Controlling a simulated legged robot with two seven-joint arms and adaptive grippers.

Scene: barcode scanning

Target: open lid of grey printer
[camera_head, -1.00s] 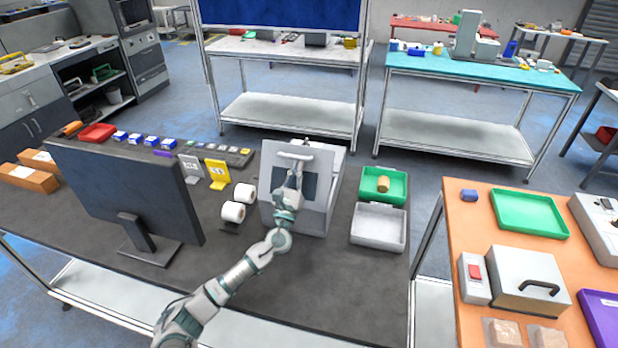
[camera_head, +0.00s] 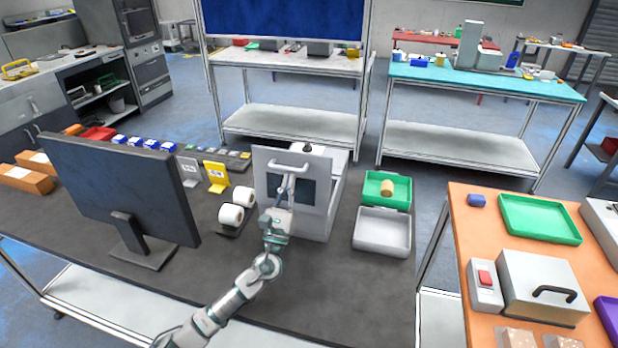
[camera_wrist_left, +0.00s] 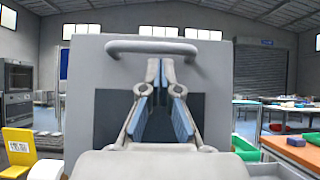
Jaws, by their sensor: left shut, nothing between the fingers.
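The grey printer (camera_head: 323,226) stands on the dark table. Its flat front panel with a dark window, the lid (camera_head: 264,190), stands upright and rises about as high as the body behind it. A pale bar handle (camera_head: 289,164) runs across the panel's upper part and also shows in the wrist view (camera_wrist_left: 150,47). My left gripper (camera_head: 287,182) is in front of the panel, below the handle. It is shut and empty. In the wrist view its fingertips (camera_wrist_left: 161,66) are just under the handle, in front of the panel, apparently apart from the handle. My right gripper is not in view.
A monitor (camera_head: 120,185) stands to the left. Paper rolls (camera_head: 237,205) and a yellow sign (camera_head: 216,174) are close left of the printer. A green tray (camera_head: 400,192) and a grey tray (camera_head: 381,232) lie to the right. The table front is mostly clear.

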